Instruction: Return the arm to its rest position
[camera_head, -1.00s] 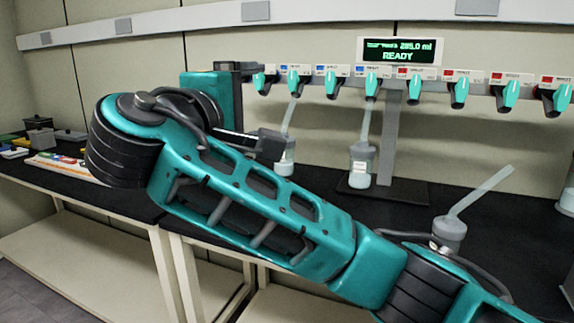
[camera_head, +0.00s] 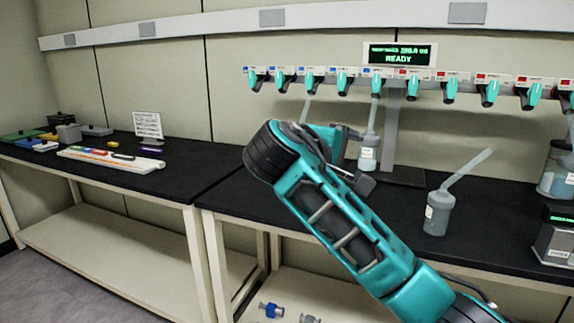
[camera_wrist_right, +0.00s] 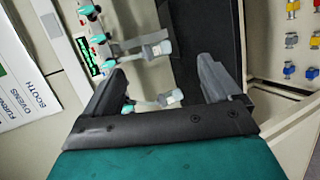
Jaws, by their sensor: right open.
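My right arm rises from the lower right in the head view. Its gripper (camera_head: 366,158) is open, with one finger up and one down, in front of the freeze dryer manifold (camera_head: 500,80). A flask (camera_head: 369,155) hangs from a manifold port behind the gripper; whether anything touches it is unclear. Another port's tube (camera_head: 306,112) runs down behind my arm, its lower end hidden. In the right wrist view the jaws (camera_wrist_right: 160,72) are apart, with flasks (camera_wrist_right: 160,48) beyond them. I see no held object. My left gripper is not in view.
A loose flask with a slanted tube (camera_head: 437,213) stands on the black bench to the right. A container (camera_head: 557,180) and a small device (camera_head: 555,240) stand at the right edge. The left bench (camera_head: 190,172) holds a white rack (camera_head: 112,160) and small boxes; its right part is clear.

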